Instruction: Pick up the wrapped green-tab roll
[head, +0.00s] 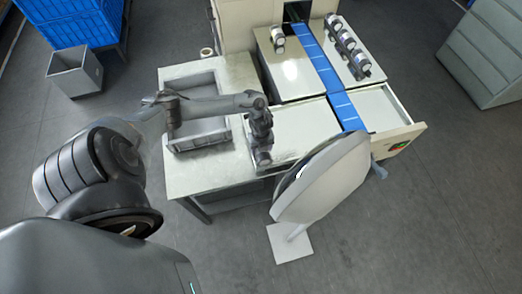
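A single small roll (278,39) with a pale body and dark band stands on the machine's pale top, left of the blue belt. Several pale and dark rolls (347,48) sit in a row right of the belt. No green tab can be made out on any of them. My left arm reaches over the grey tray, and its gripper (262,158) seems to be over the table's right part, well short of the rolls. Its fingers are too small and dark to tell open from shut. My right gripper is not discernible.
A grey tray (222,130) sits on the table (205,178). The blue belt (328,70) runs through the wrapper. A large pale oval body (330,180) hides the machine's front corner. A grey bin (75,72) and blue crates (70,22) stand at upper left.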

